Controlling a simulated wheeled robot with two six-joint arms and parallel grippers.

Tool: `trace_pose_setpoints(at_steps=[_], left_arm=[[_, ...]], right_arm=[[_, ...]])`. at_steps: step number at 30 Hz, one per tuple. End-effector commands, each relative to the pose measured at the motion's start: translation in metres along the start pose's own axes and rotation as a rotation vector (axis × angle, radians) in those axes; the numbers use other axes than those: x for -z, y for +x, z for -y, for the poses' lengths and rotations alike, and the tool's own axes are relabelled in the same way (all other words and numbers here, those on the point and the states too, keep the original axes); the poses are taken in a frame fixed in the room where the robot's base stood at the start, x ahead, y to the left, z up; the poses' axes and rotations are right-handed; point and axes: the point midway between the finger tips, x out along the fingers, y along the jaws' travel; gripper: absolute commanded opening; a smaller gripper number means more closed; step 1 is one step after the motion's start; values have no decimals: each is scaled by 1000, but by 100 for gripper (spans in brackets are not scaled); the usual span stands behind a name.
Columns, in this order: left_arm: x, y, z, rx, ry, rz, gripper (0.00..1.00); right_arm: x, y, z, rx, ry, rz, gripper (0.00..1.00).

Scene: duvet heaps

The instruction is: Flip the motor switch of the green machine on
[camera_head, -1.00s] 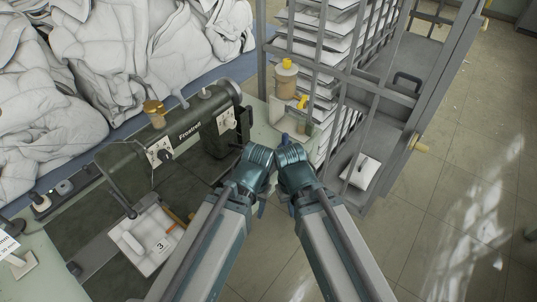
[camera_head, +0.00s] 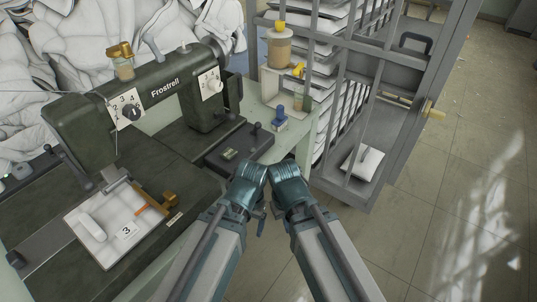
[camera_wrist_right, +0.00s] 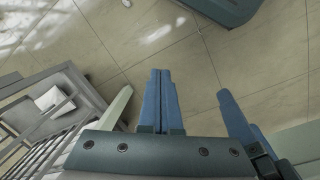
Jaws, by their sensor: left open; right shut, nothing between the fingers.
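My left gripper (camera_head: 261,217) is open and empty, off the table's front edge. My right gripper (camera_wrist_right: 165,76) is shut and empty in the right wrist view, mostly hidden in the head view.
A yellow-capped jar (camera_head: 279,52) and a blue item (camera_head: 279,122) stand at the table's right end. White duvets (camera_head: 95,50) are heaped behind.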

Motion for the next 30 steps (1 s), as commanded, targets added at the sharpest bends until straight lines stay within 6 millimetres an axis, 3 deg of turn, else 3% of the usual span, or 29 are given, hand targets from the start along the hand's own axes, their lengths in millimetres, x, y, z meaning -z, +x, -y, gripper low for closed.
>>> trace_pose_setpoints(at_steps=[1, 3, 12, 18, 24, 27, 30], left_arm=[[2, 37, -4, 0, 1, 0, 83], [4, 62, -6, 1, 1, -1, 83], [10, 163, -16, 2, 5, -2, 83], [13, 213, -20, 2, 7, -2, 83], [15, 247, -24, 2, 10, -3, 83], [15, 250, -24, 2, 11, -3, 83], [15, 249, -24, 1, 11, -3, 83]], right_arm=[[2, 37, 3, 0, 0, 0, 0], [4, 62, 5, 0, 1, -1, 0], [13, 164, 4, 9, 30, -10, 0], [23, 216, -11, 35, 92, -29, 0], [43, 253, -44, 155, 228, -79, 0], [61, 251, -52, 294, 302, -125, 0], [82, 238, -49, 458, 346, -175, 0]])
